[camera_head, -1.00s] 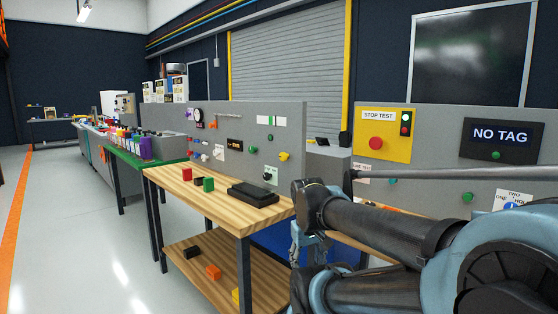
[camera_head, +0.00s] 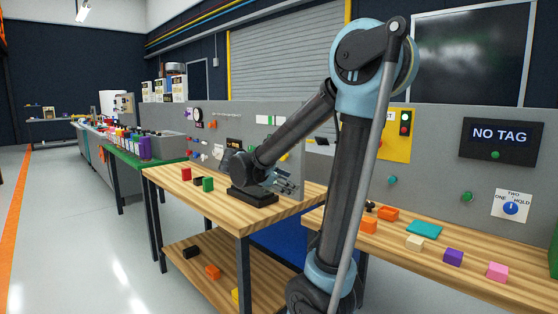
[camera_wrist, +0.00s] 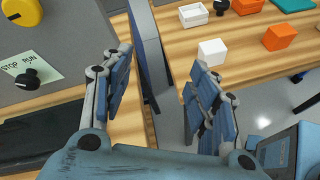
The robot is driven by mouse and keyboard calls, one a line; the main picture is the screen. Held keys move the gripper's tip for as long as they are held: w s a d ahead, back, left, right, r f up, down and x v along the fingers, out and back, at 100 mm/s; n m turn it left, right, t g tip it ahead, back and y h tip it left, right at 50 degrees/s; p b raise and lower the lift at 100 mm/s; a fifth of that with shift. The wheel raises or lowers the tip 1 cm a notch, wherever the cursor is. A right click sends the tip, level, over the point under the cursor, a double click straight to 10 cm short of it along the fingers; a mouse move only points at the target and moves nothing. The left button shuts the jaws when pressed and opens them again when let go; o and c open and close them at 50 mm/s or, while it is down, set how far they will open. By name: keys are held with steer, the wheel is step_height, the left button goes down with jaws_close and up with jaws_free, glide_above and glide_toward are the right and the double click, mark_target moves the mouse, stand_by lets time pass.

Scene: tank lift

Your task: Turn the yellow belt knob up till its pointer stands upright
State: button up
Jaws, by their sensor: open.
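The yellow knob (camera_wrist: 22,10) shows at the top left of the wrist view, on the grey panel and cut by the picture's edge. In the head view the gripper (camera_head: 284,183) hangs over the wooden bench (camera_head: 225,215), near the panel's right end.
A black knob (camera_wrist: 28,79) sits on a STOP/RUN label below the yellow knob. A black box (camera_head: 252,197) lies on the bench under my arm. A second bench to the right holds a white block (camera_wrist: 212,51), a white tray (camera_wrist: 194,14) and orange blocks (camera_wrist: 279,37).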

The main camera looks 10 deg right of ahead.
steer(key=w+a+r+n+t+h, duration=0.2)
steer(key=w+a+r+n, duration=0.15)
steer(key=a, duration=0.35)
steer(key=w+a+r+n+t+h, duration=0.1)
steer(key=w+a+r+n+t, duration=0.2)
steer(key=a, duration=0.4)
steer(key=x, duration=1.8)
steer(key=shift+f+g, duration=0.3)
steer(key=shift+f, duration=0.15)
steer(key=shift+c, duration=0.3)
steer(key=c, duration=1)
